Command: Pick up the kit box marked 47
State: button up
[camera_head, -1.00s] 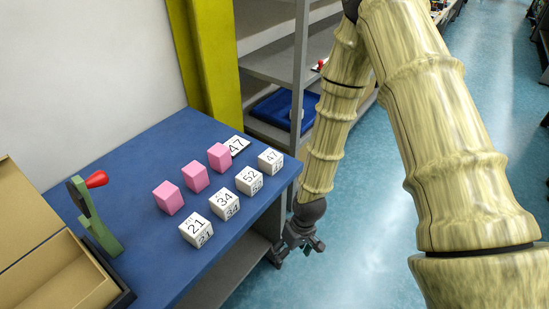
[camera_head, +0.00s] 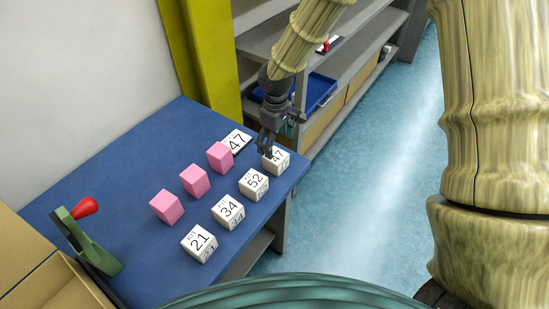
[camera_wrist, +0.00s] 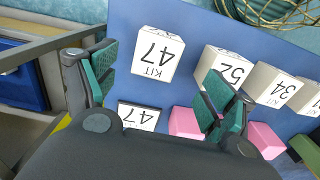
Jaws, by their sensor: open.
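The kit box marked 47 (camera_head: 276,161) is a white cube at the far right end of a row of white boxes on the blue table (camera_head: 150,133). In the wrist view the 47 box (camera_wrist: 159,54) lies ahead of my fingertips, a little right of the left finger. My gripper (camera_head: 270,146) is just above the box, pointing down, and partly covers its top. In the wrist view my gripper (camera_wrist: 162,85) is open, with green pads apart and nothing between them. I cannot tell whether a finger touches the box.
White boxes marked 52 (camera_head: 254,184), 34 (camera_head: 228,211) and 21 (camera_head: 199,243) stand in the same row. Pink blocks (camera_head: 195,180) stand behind them, beside a flat 47 card (camera_head: 237,140). A red-knobbed lever (camera_head: 84,208) is at the left; a shelf (camera_head: 345,70) stands behind.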

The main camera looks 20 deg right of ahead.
aim_at(276, 155)
jog(key=shift+w+d+f, duration=0.1)
jog(key=shift+d+f, duration=0.1)
jog(key=shift+f, duration=0.75)
jog(key=shift+f+p, duration=0.3)
jog(key=shift+f, duration=0.15)
jog(key=shift+w+f+p, duration=0.15)
jog(key=shift+f+p, duration=0.8)
jog(key=shift+f, duration=0.3)
jog(key=shift+f+p, duration=0.4)
jog(key=shift+f, duration=0.95)
jog(key=c, duration=1.3)
jog(key=shift+r, duration=0.1)
